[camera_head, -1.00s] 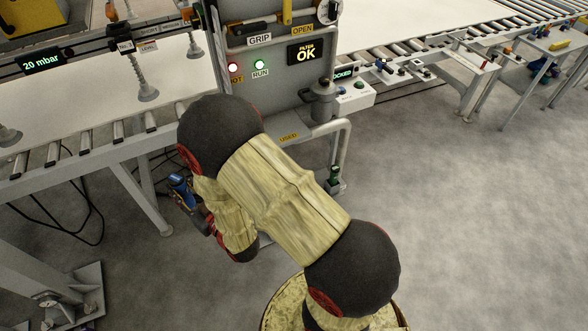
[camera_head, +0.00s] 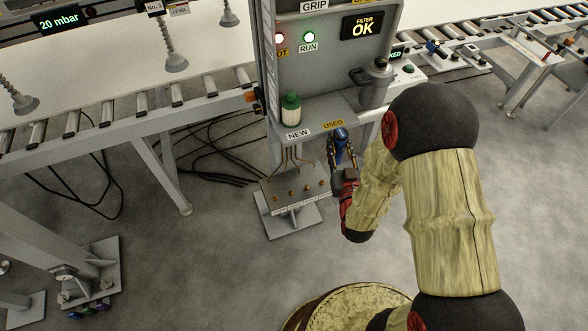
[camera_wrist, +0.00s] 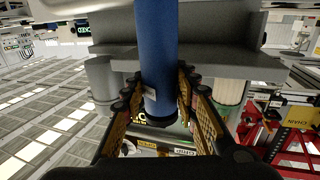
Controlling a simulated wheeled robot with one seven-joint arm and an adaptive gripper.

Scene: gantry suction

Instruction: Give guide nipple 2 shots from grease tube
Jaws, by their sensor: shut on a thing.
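My gripper (camera_head: 344,166) is shut on a blue tube (camera_head: 340,137), which appears to be the grease tube. In the wrist view, the fingers of my gripper (camera_wrist: 158,85) press on both sides of the blue tube (camera_wrist: 157,45). A grey block (camera_head: 290,203) with several small brass-coloured fittings (camera_head: 293,193) stands on a low pedestal, left of and below my gripper. The tube is apart from these fittings. Any label saying which fitting is the guide nipple is too small to read.
Thin pipes rise from the block. Roller conveyors (camera_head: 120,118) run behind; grey floor lies open in front.

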